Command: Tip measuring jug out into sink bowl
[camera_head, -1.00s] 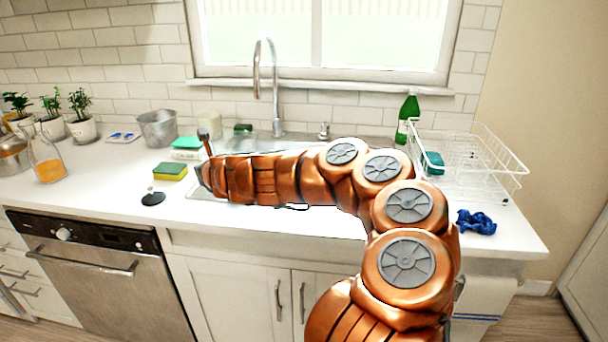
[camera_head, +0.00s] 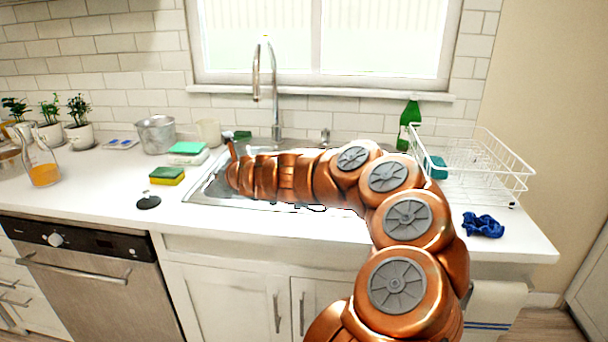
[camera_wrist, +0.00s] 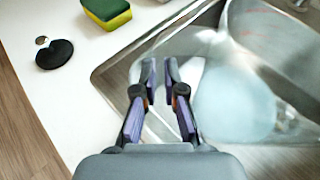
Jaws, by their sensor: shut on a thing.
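My gripper (camera_wrist: 160,78) is shut on the handle of a clear measuring jug (camera_wrist: 262,30) with faint red markings, seen in the wrist view. The jug lies to the right of my fingers, over the sink. A pale bluish area shows in it; I cannot tell whether this is liquid or its base, nor its exact tilt. The steel sink bowl (camera_wrist: 112,78) shows its rim and corner around the gripper, and it also shows in the head view (camera_head: 207,190). There my arm hides the jug and most of the bowl.
A green-yellow sponge (camera_head: 167,176) and a black sink plug (camera_head: 148,201) lie on the counter left of the sink. The tap (camera_head: 276,100) rises behind it. A wire rack (camera_head: 480,170), a green bottle (camera_head: 409,125) and a blue cloth (camera_head: 483,225) are at the right.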

